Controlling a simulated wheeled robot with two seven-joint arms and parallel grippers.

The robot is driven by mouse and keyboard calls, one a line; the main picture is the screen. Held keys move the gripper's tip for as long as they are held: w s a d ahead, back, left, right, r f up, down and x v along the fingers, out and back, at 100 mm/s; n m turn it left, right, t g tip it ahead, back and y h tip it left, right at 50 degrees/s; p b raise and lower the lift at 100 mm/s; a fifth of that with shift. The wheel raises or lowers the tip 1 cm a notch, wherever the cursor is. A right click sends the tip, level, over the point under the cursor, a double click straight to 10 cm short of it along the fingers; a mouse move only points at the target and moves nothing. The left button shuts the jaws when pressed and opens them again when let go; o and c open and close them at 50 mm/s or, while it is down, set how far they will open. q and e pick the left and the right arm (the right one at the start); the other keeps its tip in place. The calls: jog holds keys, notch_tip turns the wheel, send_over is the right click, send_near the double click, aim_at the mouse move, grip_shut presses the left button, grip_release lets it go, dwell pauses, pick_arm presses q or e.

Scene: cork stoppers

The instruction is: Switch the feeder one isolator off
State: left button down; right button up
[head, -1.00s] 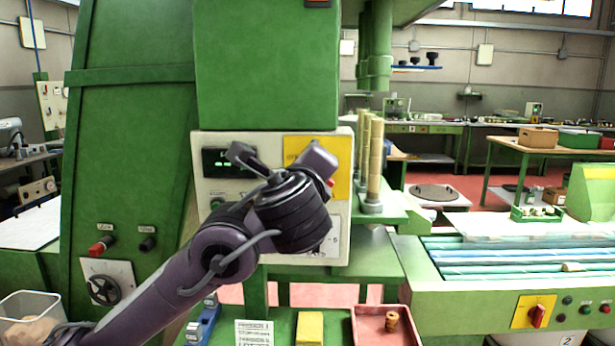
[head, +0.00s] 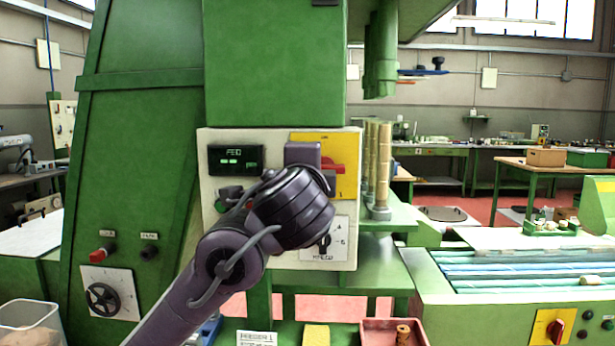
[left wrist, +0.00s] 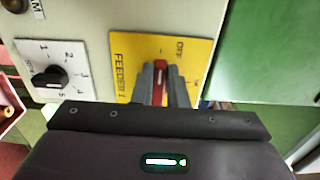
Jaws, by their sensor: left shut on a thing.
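The feeder one isolator is a yellow plate (head: 347,185) with a red handle (head: 330,168) on the pale control panel. The left wrist view shows the plate (left wrist: 128,85) marked FEEDER 1 and OFF, with the red handle (left wrist: 160,73) standing upright in that picture. My left gripper (left wrist: 160,88) is shut on the red handle, with a dark finger on each side. In the head view my left gripper (head: 308,165) covers the left part of the plate. I cannot tell exactly which mark the handle points at. My right gripper is not in view.
A black selector knob (left wrist: 48,78) on a numbered white plate sits below the isolator. A green-lit display (head: 238,159) is to the left. Upright cork-filled tubes (head: 383,165) stand close right of the panel. Another red switch (head: 556,330) is on the conveyor at lower right.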

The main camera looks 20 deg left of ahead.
pick_arm(q)
jog(key=shift+f, duration=0.1)
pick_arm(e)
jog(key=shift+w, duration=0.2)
pick_arm(q)
jog(key=c, duration=1.4)
grip_release()
jog(key=shift+c, duration=0.2)
jog(key=shift+s, duration=0.1)
